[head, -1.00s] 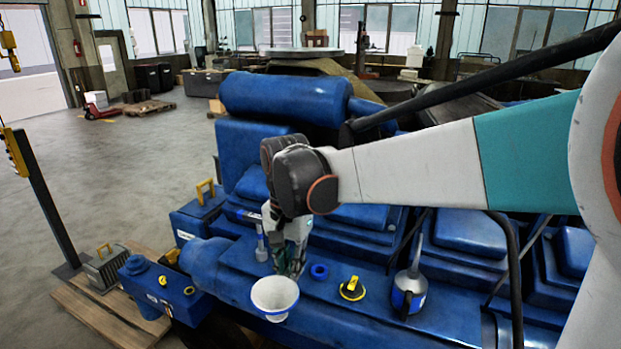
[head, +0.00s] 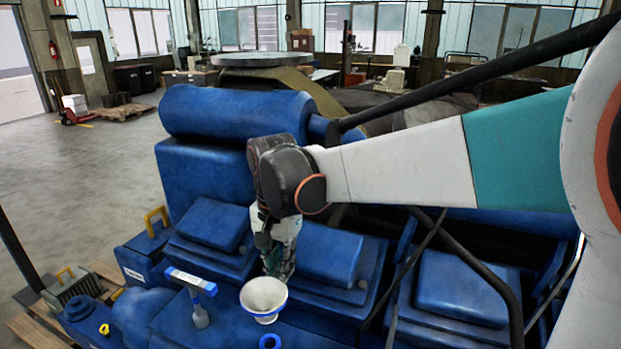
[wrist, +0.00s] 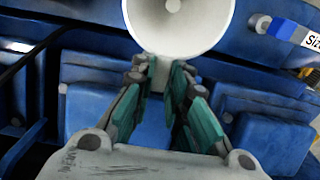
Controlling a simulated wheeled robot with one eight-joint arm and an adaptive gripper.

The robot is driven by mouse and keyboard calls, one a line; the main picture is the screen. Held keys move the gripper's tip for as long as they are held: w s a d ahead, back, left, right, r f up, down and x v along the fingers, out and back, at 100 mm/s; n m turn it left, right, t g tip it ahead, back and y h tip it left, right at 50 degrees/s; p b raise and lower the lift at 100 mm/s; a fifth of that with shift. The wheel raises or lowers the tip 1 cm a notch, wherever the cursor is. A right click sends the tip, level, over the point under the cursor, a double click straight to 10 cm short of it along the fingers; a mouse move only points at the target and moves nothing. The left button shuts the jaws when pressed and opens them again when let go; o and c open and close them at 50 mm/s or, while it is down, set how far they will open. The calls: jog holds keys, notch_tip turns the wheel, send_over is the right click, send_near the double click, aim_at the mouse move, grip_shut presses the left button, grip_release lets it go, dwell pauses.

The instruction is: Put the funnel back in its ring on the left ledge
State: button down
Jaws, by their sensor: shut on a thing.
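The funnel is a white cone with a blue rim; it shows in the head view (head: 264,295) and at the top of the wrist view (wrist: 178,22). My gripper (head: 276,270) is shut on the funnel, with its fingertips (wrist: 163,64) at the funnel's near side. The funnel's wide mouth faces up toward the head camera, above the blue engine. A small blue ring (head: 270,342) lies below the funnel at the bottom edge of the head view; I cannot tell whether it is the funnel's ring. No left ledge is clearly visible.
A grey post (head: 200,315) with a white-and-blue labelled bar (head: 190,281) stands left of the funnel on the engine (head: 225,180). The bar also shows in the wrist view (wrist: 292,32). Blue covers and dark pipes lie to the right. Open floor (head: 60,190) is at left.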

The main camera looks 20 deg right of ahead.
notch_tip(320, 180, down, 7)
jog(key=b, duration=0.4)
jog(key=shift+s+b, duration=0.15)
jog(key=shift+b, duration=0.15)
jog(key=shift+f, duration=0.25)
dwell(0.4)
jog(key=shift+f+b, duration=1)
jog(key=shift+b, duration=0.05)
jog(key=c, duration=1.5)
grip_release()
jog(key=shift+r, duration=0.15)
notch_tip(320, 180, up, 12)
jog(key=shift+f, duration=0.1)
